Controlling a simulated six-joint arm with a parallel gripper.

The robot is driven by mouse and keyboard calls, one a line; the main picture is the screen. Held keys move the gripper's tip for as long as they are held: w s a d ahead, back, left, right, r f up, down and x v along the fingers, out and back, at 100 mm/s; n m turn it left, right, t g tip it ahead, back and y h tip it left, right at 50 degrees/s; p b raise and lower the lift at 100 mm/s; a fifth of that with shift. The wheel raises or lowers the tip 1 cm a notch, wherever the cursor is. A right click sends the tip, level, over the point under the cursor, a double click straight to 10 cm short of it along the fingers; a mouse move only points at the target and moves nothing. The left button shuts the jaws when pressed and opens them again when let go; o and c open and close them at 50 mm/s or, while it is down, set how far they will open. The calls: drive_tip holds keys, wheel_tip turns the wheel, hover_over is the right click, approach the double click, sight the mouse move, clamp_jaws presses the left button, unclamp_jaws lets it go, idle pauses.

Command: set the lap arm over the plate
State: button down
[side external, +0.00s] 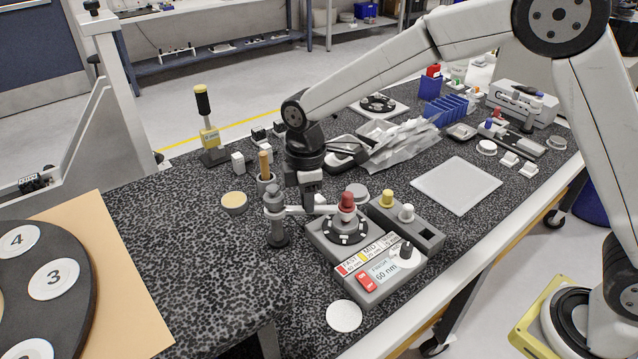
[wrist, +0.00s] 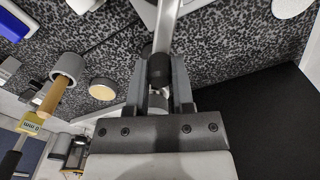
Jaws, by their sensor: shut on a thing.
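The lap arm (side external: 295,211) is a pale grey bar on a dark upright post (side external: 276,232), left of the polishing unit. Its right end reaches toward a red-topped white piece (side external: 347,203) above the dark round plate (side external: 345,230); I cannot tell whether they touch. My gripper (side external: 312,203) points down at the bar. In the wrist view my gripper (wrist: 159,85) is shut on the lap arm's dark knob (wrist: 159,69), with the pale bar (wrist: 166,25) running away beyond it. The fingers partly hide the grip.
A control box (side external: 380,275) with a red switch and black knob stands in front of the plate. A block with yellow and white pegs (side external: 405,225) is to its right. A cup with a wooden handle (side external: 265,178) stands behind the post. A white mat (side external: 456,185) lies clear at right.

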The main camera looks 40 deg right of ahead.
drive_tip(key=shift+r, duration=0.1)
drive_tip(key=shift+c, duration=2.4)
unclamp_jaws()
drive_tip(key=shift+r, duration=3.9)
drive_tip(key=s+d+f+m+t, duration=0.1)
drive_tip(key=s+d+f+m, duration=0.2)
drive_tip(key=s+d+m, duration=0.1)
drive_tip(key=s+d+f+m, duration=0.3)
drive_tip(key=s+d+m, duration=0.2)
drive_tip(key=s, duration=0.3)
drive_tip(key=s+d+f+m+t, duration=0.1)
drive_tip(key=s+d+f+m, duration=0.2)
drive_tip(key=d, duration=0.4)
drive_tip(key=shift+s+f+m+t, duration=0.1)
drive_tip(key=shift+s+m+t, duration=0.2)
drive_tip(key=shift+s+m, duration=0.85)
